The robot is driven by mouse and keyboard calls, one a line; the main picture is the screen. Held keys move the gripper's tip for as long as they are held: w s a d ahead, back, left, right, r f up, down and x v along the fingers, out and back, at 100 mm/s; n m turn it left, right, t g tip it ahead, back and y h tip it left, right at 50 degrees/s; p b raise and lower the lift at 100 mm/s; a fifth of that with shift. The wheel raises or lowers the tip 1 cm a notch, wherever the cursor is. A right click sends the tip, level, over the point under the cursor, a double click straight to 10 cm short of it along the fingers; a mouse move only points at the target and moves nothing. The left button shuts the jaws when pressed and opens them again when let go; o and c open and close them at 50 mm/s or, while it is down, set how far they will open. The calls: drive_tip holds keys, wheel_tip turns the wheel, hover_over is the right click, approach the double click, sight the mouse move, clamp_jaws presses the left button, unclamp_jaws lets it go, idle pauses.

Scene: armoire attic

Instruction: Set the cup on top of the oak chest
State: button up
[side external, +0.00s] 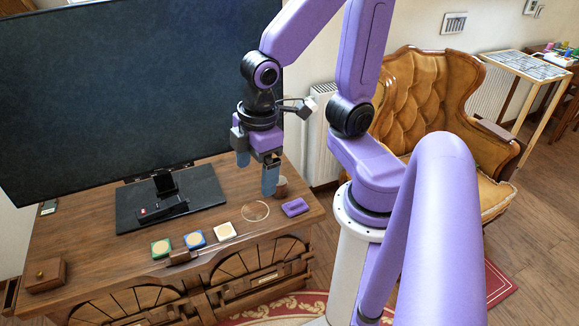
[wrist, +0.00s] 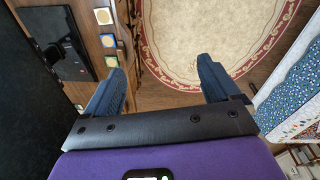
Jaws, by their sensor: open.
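A small brown cup-like object (side external: 281,187) stands at the right back of a wooden chest top, partly hidden by a finger of my gripper. The broad wooden chest (side external: 100,264) has a carved, arched front; I take it to be the oak chest, though a small wooden box (side external: 45,275) with a knob also sits at its left end. My gripper (side external: 257,178) is open and empty, fingers down, over the chest's right part. One finger looks close beside the cup; contact cannot be told. In the wrist view my open fingers (wrist: 163,62) have only floor and rug between them; I cannot make out the cup there.
A large dark screen (side external: 130,90) on a black stand (side external: 205,188) fills the chest's back. Green, blue and white coasters (side external: 194,239), a clear disc (side external: 255,211) and a purple item (side external: 295,207) lie on top. A tufted armchair (side external: 440,90) stands at right.

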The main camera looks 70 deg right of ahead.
drive_tip(key=s+r+n+g, duration=0.1)
drive_tip(key=s, duration=0.5)
drive_tip(key=shift+s+d+r, duration=0.3)
drive_tip(key=shift+s, duration=0.1)
